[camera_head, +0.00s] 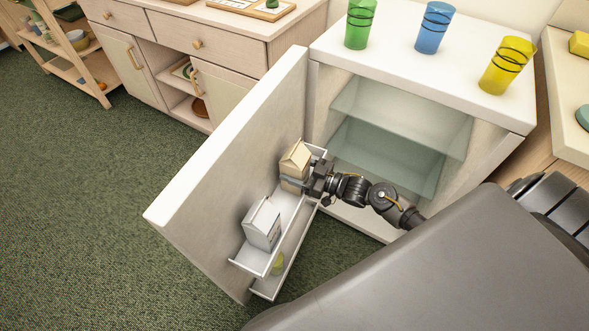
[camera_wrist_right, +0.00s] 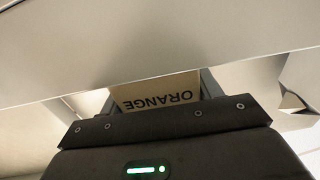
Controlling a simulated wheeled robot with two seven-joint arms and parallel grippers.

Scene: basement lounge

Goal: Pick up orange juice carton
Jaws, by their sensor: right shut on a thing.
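The orange juice carton (camera_head: 296,160) is a tan, gable-topped box standing in the upper shelf of the open fridge door. In the right wrist view the carton (camera_wrist_right: 157,92) shows the word ORANGE upside down between the fingers. My right gripper (camera_head: 296,182) reaches in from the right and is shut on the carton, its fingers around the carton's body. It also shows in the right wrist view (camera_wrist_right: 158,95). The carton's lower part is partly hidden by the gripper and shelf. My left gripper is not in view.
A white carton (camera_head: 262,224) stands nearer on the same door shelf (camera_head: 285,220). The open fridge door (camera_head: 230,150) is left of my arm. Green (camera_head: 360,22), blue (camera_head: 434,26) and yellow (camera_head: 507,66) glasses stand on the fridge top. Green carpet lies clear at left.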

